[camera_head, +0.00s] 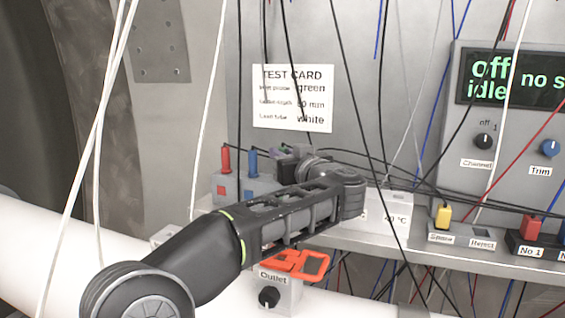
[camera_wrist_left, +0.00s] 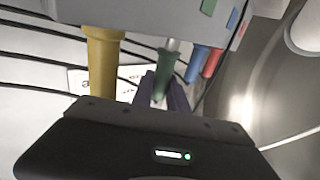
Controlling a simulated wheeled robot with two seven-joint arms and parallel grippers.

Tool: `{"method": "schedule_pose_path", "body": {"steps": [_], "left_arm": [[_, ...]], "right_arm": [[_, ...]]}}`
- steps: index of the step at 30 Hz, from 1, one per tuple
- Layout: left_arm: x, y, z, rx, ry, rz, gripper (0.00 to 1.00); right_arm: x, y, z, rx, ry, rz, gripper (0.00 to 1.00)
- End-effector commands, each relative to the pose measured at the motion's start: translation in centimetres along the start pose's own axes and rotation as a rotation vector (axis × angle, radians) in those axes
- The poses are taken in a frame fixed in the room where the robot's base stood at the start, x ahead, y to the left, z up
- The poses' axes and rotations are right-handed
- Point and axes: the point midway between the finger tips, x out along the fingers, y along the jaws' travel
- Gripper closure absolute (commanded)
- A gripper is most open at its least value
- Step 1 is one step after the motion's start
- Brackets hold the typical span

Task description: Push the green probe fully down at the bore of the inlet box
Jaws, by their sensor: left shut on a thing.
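The green probe (camera_wrist_left: 160,78) sits between the purple fingers of my left gripper (camera_wrist_left: 162,92), which are shut on it. A short bright shaft shows between its green handle and a grey box (camera_wrist_left: 140,14) in the left wrist view. I cannot tell whether this is the inlet box; no inlet label shows. In the head view my left gripper (camera_head: 284,153) is small and partly hidden behind its wrist, at the grey block (camera_head: 262,184) with red and blue squares. The probe's tip and the bore are hidden. My right gripper is not in view.
A red probe (camera_head: 226,160) and a blue probe (camera_head: 251,161) stand close left of my gripper. A yellow handle (camera_wrist_left: 102,60) is near it in the wrist view. The Outlet box (camera_head: 285,293) is below my forearm. Thin cables hang across the view.

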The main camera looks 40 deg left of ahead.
Motion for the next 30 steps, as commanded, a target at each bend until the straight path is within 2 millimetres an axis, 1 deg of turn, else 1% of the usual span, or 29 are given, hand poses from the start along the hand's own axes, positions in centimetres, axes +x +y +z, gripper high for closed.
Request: {"method": "schedule_pose_path", "body": {"steps": [1,9,13,17,30], "left_arm": [[0.0,0.0,-1.0,-0.004,0.001,0.000,1.00],[0.0,0.0,-6.2,-0.004,0.000,0.001,1.00],[0.0,0.0,-8.0,-0.001,0.000,0.000,1.00],[0.0,0.0,-8.6,-0.001,0.000,0.000,1.00],[0.0,0.0,-8.6,0.000,0.000,0.000,1.00]], "right_arm": [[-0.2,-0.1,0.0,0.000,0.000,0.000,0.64],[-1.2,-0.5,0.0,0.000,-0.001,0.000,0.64],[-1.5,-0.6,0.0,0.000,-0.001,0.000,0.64],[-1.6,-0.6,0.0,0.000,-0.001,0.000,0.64],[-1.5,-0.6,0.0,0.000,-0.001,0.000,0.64]]}}
